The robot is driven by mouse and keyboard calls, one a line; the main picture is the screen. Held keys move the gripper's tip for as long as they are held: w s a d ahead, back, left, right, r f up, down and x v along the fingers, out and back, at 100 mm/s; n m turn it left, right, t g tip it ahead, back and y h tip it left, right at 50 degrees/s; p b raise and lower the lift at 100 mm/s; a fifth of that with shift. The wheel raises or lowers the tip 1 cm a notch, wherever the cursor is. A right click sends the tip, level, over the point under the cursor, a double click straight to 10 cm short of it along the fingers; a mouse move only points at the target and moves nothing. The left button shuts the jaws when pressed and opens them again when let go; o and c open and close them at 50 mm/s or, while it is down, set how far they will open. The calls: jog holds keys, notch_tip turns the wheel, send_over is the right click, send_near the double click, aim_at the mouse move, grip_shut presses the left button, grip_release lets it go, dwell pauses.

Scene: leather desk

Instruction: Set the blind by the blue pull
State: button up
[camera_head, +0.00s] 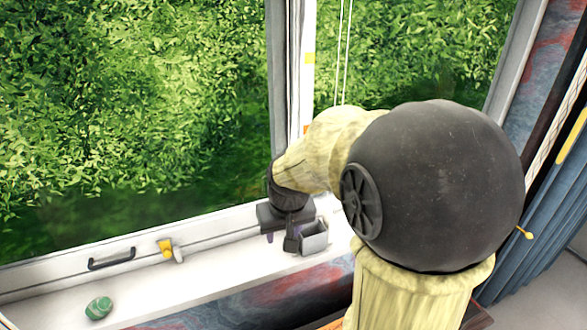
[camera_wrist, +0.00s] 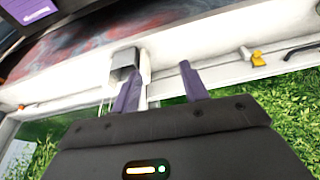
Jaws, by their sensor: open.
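No blue pull can be made out in either view; it may be hidden behind my arm. Two thin white cords (camera_head: 345,45) hang in front of the window in the head view and pass out of sight behind my arm. The blind itself is not clearly visible. My gripper (camera_wrist: 162,88) is open, its two purple fingers apart with nothing seen held between them. In the head view it is low over the window sill, beside a small grey box (camera_head: 314,240). The same box (camera_wrist: 124,62) shows near the left finger in the wrist view.
The white sill (camera_head: 215,276) carries a green stone-like object (camera_head: 98,308) at the left. A yellow window catch (camera_head: 166,247) and a black handle (camera_head: 111,259) are on the frame. A blue curtain (camera_head: 535,235) hangs at the right, near a small yellow knob (camera_head: 525,233).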

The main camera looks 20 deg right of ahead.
jog(key=w+d+r+p, duration=0.2)
jog(key=w+d+r, duration=0.1)
jog(key=r, duration=0.6)
jog(key=w+d+r+m+t+p, duration=0.1)
jog(key=w+d+r, duration=0.3)
jog(key=r, duration=0.5)
jog(key=shift+w+r+h+p, duration=0.25)
jog(key=shift+h+p, duration=0.15)
jog(key=shift+p, duration=0.3)
jog(key=p+x, duration=0.3)
jog(key=x, duration=1.4)
jog(key=shift+f, duration=0.2)
jog(key=shift+c, duration=0.4)
grip_shut()
